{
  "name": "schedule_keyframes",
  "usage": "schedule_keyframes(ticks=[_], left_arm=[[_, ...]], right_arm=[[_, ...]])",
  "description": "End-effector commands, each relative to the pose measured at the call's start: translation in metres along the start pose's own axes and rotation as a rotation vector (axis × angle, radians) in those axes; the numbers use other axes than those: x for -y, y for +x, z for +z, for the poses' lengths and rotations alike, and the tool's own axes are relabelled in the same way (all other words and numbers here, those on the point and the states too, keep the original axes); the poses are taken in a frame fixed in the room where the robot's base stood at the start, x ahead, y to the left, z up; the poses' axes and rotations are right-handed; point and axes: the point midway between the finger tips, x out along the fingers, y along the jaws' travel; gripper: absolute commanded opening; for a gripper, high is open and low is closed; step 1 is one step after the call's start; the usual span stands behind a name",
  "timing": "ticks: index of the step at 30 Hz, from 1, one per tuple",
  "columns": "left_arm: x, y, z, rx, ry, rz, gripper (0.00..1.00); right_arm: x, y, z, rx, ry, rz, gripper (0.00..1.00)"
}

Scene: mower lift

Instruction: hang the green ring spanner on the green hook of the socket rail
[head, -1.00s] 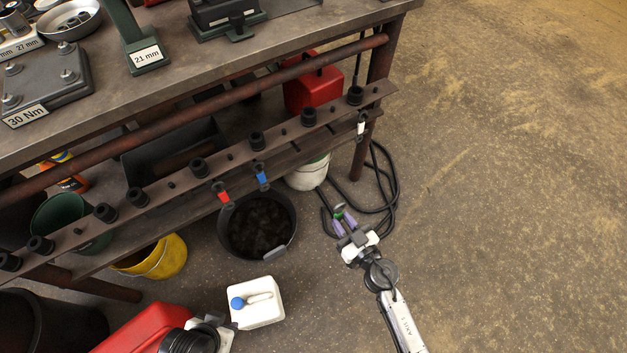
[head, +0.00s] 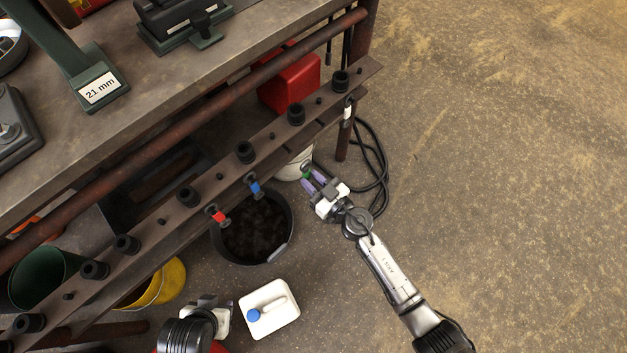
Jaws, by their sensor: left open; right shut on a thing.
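The socket rail (head: 215,178) runs diagonally along the front of the bench, with black sockets and pegs on it. A red-marked piece (head: 216,215), a blue-marked piece (head: 254,187) and a white-marked piece (head: 348,112) hang along its front edge. I cannot make out a green hook. My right gripper (head: 313,179) is shut on the green ring spanner (head: 306,171), of which only a small green part shows at the purple fingertips. It is in front of the rail, between the blue and white pieces. My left gripper (head: 219,302) is open and low at the bottom.
A black bucket (head: 287,249) and a white canister with a blue cap (head: 269,308) stand on the floor. A yellow bucket (head: 173,283) and a green bucket (head: 30,282) are left, partly under the rail. A black hose (head: 382,165) lies by the bench leg. The right floor is clear.

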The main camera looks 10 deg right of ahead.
Motion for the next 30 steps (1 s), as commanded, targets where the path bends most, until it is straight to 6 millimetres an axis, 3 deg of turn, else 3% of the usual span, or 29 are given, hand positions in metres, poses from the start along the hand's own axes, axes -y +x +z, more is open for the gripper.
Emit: schedule_keyframes(ticks=[30], left_arm=[[0.004, 0.027, 0.007, -0.003, 0.01, -0.012, 0.43]], right_arm=[[0.0, 0.059, 0.006, -0.002, -0.002, 0.0, 0.0]])
